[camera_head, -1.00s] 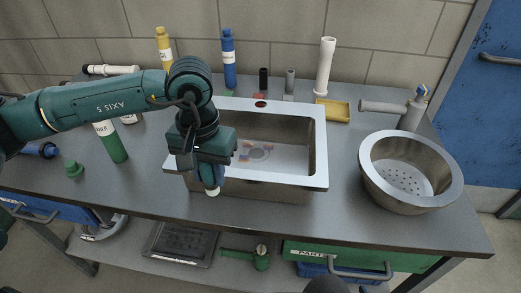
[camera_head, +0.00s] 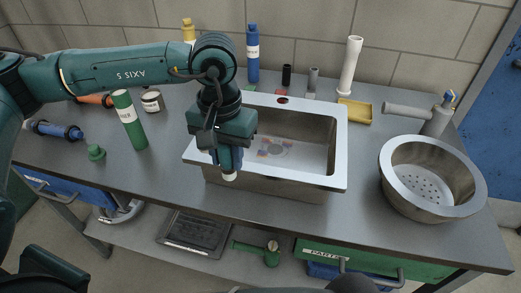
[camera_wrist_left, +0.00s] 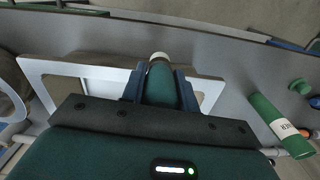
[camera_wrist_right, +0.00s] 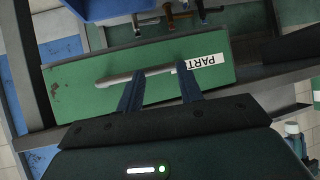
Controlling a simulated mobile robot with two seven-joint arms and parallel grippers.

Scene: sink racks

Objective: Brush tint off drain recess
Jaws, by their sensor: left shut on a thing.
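The steel sink (camera_head: 338,150) is set in the grey bench. Its drain recess (camera_head: 275,150) lies in the basin floor, with blotchy red, yellow and blue tint around it. My left gripper (camera_head: 228,158) is at the sink's front-left rim. It is shut on a green cylindrical thing with a pale end (camera_wrist_left: 160,75), pointing down in the head view; whether this is a brush I cannot tell. My right gripper (camera_wrist_right: 160,90) is open and empty, in front of the green drawer (camera_wrist_right: 85,85) in the right wrist view.
A steel colander-like bowl (camera_head: 392,160) stands right of the sink. A yellow tray (camera_head: 355,111), a white pipe (camera_head: 350,65) and a blue bottle (camera_head: 253,55) stand behind. A green bottle (camera_head: 130,120) and a small green piece (camera_head: 96,152) are at left.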

